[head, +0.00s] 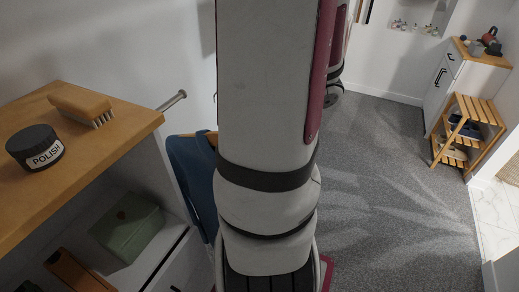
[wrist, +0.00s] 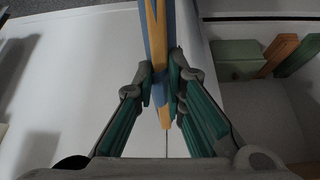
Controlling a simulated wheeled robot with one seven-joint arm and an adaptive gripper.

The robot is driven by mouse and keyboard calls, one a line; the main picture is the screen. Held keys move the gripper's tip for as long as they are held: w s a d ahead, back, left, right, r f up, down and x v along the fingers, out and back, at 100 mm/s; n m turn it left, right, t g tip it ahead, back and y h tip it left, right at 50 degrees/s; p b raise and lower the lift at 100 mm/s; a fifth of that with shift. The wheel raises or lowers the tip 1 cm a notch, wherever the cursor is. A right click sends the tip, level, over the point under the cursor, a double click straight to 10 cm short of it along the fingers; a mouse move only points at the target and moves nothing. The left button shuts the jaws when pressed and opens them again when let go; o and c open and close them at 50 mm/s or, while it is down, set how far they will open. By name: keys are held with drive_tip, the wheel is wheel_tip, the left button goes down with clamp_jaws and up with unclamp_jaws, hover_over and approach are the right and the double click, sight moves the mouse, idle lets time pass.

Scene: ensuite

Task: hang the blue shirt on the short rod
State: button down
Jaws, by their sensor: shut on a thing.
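The blue shirt (head: 196,178) hangs beside the wooden cabinet in the head view, partly hidden behind my arm. A bit of its wooden hanger (head: 212,138) shows at the top of the shirt. The short rod (head: 173,101) is a metal peg at the wall, above and left of the shirt; I cannot see the hanger's hook or whether it touches the rod. In the wrist view my gripper (wrist: 162,91) is shut on the hanger (wrist: 156,55), with blue cloth (wrist: 171,30) beside it. The gripper is hidden in the head view.
The cabinet top (head: 100,150) carries a brush (head: 80,102) and a polish tin (head: 35,147), close to the left of the shirt. A green box (head: 127,226) sits on the shelf below. A slatted rack (head: 470,130) stands far right. The carpet between is clear.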

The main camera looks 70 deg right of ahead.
drive_tip(key=shift+w+b, duration=0.1)
drive_tip(key=shift+b, duration=0.65)
drive_tip(key=b, duration=0.4)
approach(209, 144)
drive_tip(key=shift+w+d+f, duration=0.6)
drive_tip(key=shift+w+f, duration=0.25)
drive_tip(key=shift+f, duration=1.7)
drive_tip(key=shift+w+r+b+x, duration=0.1)
drive_tip(key=shift+w+b+x, duration=0.05)
drive_tip(key=shift+b+x, duration=0.85)
drive_tip(key=shift+w+r+b+x, duration=0.1)
drive_tip(key=shift+w+b+x, duration=0.1)
drive_tip(key=shift+b+x, duration=0.8)
drive_tip(key=shift+w+r+b+x, duration=0.1)
drive_tip(key=shift+w+b+x, duration=0.05)
drive_tip(key=shift+b+x, duration=0.85)
drive_tip(key=shift+s, duration=0.1)
